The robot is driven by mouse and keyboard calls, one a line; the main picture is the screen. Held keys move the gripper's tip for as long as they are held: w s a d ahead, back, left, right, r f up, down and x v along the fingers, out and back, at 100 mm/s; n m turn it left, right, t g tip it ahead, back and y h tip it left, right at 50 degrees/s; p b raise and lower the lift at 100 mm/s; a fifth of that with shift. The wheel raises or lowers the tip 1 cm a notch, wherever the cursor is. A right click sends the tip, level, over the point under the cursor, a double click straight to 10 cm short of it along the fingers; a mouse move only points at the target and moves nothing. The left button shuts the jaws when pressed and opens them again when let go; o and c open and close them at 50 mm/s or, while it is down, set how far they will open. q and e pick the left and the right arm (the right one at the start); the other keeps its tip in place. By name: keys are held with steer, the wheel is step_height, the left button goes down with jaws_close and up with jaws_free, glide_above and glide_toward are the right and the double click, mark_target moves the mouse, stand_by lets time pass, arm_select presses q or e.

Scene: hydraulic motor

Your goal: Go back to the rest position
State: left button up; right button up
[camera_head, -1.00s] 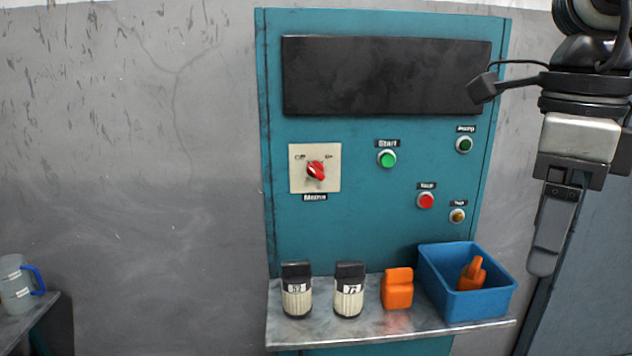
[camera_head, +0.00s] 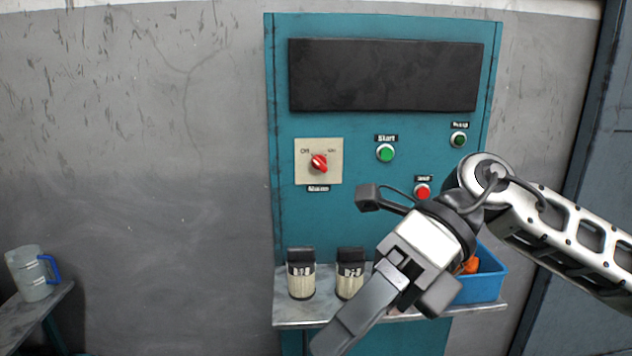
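My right gripper (camera_head: 352,318) hangs in front of the shelf, pointing down and to the left, with its arm coming in from the right. Its fingers are seen from the side, so I cannot tell whether it is open or shut. No held object shows. My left gripper is not in view. Behind my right arm stands the teal control panel (camera_head: 370,220) with a red rotary switch (camera_head: 319,162), a green Start button (camera_head: 385,153) and a red button (camera_head: 422,192).
Two black-capped filters (camera_head: 300,273) (camera_head: 350,272) stand on the metal shelf (camera_head: 300,314). A blue bin (camera_head: 484,287) with an orange item is partly hidden by my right arm. A clear jug (camera_head: 32,273) stands on a side table at the far left.

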steer(key=w+a+r+m+t+y, duration=0.1)
steer(key=w+a+m+t+y, duration=0.35)
steer(key=m+y, duration=0.75)
steer(key=w+d+f+m+t+h, duration=0.25)
steer(key=f+m+t, duration=0.25)
steer(key=m+t, duration=0.25)
steer(key=w+d+f+m+t+h, duration=0.2)
steer(key=d+f+m+t+h, duration=0.25)
steer(key=m, duration=0.45)
steer(key=w+d+f+m+t+h, duration=0.1)
steer(key=w+f+m+t+h, duration=0.15)
steer(key=f+m+t, duration=0.45)
steer(key=s+d+f+m+g+h, duration=0.3)
steer(key=s+f, duration=0.4)
steer(key=f, duration=0.5)
steer(key=s+d+f+m+g+h, duration=0.3)
steer(key=s+d+f+m+h, duration=0.3)
steer(key=f, duration=0.6)
steer(key=shift+s+m+h, duration=0.35)
steer(key=shift+s+m, duration=0.1)
steer(key=shift+s, duration=0.3)
